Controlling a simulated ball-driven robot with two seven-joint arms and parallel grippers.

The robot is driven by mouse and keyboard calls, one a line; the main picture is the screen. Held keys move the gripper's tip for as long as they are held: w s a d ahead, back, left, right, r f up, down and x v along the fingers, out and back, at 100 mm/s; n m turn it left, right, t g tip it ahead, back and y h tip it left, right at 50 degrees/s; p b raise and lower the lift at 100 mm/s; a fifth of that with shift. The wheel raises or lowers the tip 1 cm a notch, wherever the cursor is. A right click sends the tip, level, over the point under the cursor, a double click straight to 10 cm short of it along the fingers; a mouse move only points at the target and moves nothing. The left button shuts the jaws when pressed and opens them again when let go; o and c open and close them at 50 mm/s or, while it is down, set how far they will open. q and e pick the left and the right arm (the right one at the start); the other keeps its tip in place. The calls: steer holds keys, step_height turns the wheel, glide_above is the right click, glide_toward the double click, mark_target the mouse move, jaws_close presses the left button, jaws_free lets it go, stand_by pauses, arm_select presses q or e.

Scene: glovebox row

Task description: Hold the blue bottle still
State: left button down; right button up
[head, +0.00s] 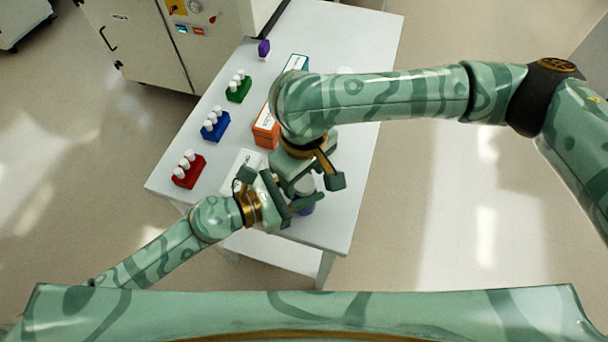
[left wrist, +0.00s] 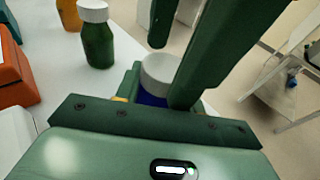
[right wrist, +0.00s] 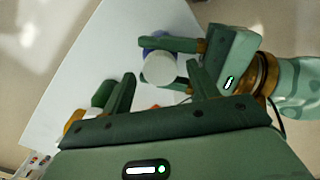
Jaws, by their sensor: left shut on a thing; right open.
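The blue bottle (head: 304,209) with its white cap (head: 305,186) stands near the front edge of the white table, partly hidden by my grippers. My left gripper (head: 290,203) is shut on its body from the left. In the left wrist view the cap (left wrist: 160,70) and a strip of blue body (left wrist: 150,99) show between dark green fingers. My right gripper (head: 308,178) is open above the bottle. In the right wrist view the white cap (right wrist: 159,67) lies between its spread fingers, with no clear grip on it.
Racks with white-capped vials, red (head: 189,172), blue (head: 215,127) and green (head: 238,90), line the table's left side. An orange box (head: 265,131) stands behind my grippers. A green bottle (left wrist: 98,42) and an orange bottle (left wrist: 70,14) stand nearby. The table's right side (head: 350,200) is clear.

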step_height(320, 180, up, 3)
steer(key=shift+c, duration=0.3)
step_height(320, 180, up, 3)
steer(key=m, duration=0.3)
steer(key=shift+r, duration=0.1)
step_height(320, 180, down, 8)
steer(key=shift+r, duration=0.2)
steer(key=shift+c, duration=0.4)
steer(key=c, duration=0.9)
steer(key=n, duration=0.3)
steer(key=shift+c, duration=0.2)
